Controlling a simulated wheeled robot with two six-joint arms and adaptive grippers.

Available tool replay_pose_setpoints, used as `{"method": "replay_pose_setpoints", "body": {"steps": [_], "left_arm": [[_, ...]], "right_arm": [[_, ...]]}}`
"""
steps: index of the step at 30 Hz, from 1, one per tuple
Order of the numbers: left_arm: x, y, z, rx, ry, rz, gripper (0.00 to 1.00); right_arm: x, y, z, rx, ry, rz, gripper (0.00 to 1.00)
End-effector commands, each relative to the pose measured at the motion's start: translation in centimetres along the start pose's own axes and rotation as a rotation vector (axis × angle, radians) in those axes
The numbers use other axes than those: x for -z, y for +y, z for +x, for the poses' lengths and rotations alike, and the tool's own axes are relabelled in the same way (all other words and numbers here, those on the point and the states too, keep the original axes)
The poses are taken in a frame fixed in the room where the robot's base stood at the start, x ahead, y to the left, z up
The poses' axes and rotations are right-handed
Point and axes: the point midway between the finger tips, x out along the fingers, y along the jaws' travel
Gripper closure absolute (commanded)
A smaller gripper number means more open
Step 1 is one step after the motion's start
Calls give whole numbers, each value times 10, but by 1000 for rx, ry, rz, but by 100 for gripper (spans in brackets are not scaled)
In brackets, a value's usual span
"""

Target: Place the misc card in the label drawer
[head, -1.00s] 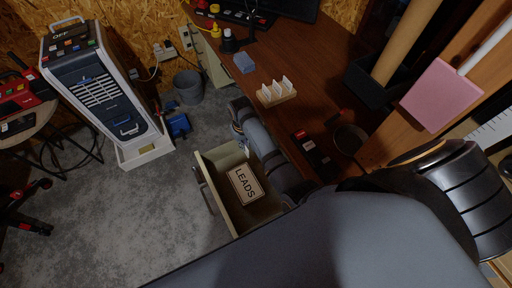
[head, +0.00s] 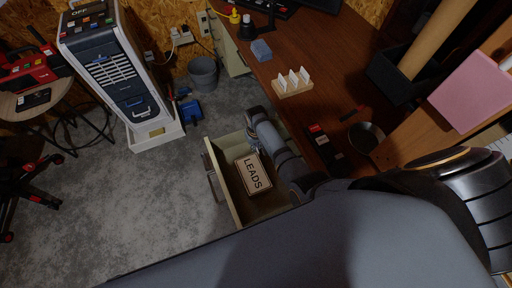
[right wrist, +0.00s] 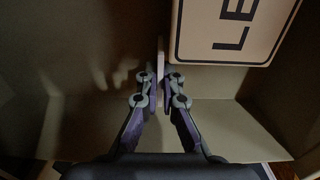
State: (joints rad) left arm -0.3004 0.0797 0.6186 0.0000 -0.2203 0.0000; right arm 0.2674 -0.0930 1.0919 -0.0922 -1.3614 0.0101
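The open drawer (head: 221,181) is pale inside and juts out from the desk. A tan box marked LEADS (head: 252,173) lies in it, and it also fills the upper right of the right wrist view (right wrist: 228,30). My right gripper (head: 251,147) reaches down into the drawer beside that box. In the right wrist view its fingertips (right wrist: 160,88) are close together on a thin pale strip, the misc card (right wrist: 160,56) seen edge-on. The card's face is hidden. My left gripper is not in view.
A wooden holder with several white upright cards (head: 292,84) stands on the brown desk (head: 318,60). A blue block (head: 261,50) and a dark round cup (head: 365,137) are also there. A grey bin (head: 203,73) stands on the floor. The floor left of the drawer is clear.

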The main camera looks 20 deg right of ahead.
Motion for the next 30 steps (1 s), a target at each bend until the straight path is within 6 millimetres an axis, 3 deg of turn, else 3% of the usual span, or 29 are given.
{"method": "replay_pose_setpoints", "body": {"steps": [8,14,22,26,30], "left_arm": [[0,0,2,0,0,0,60],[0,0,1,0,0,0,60],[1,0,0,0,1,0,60],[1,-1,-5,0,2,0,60],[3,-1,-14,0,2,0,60]], "right_arm": [[0,0,3,0,0,0,100],[0,0,2,0,0,0,72],[0,0,1,0,0,0,72],[1,0,-12,0,3,0,72],[1,-1,-45,1,4,0,72]]}}
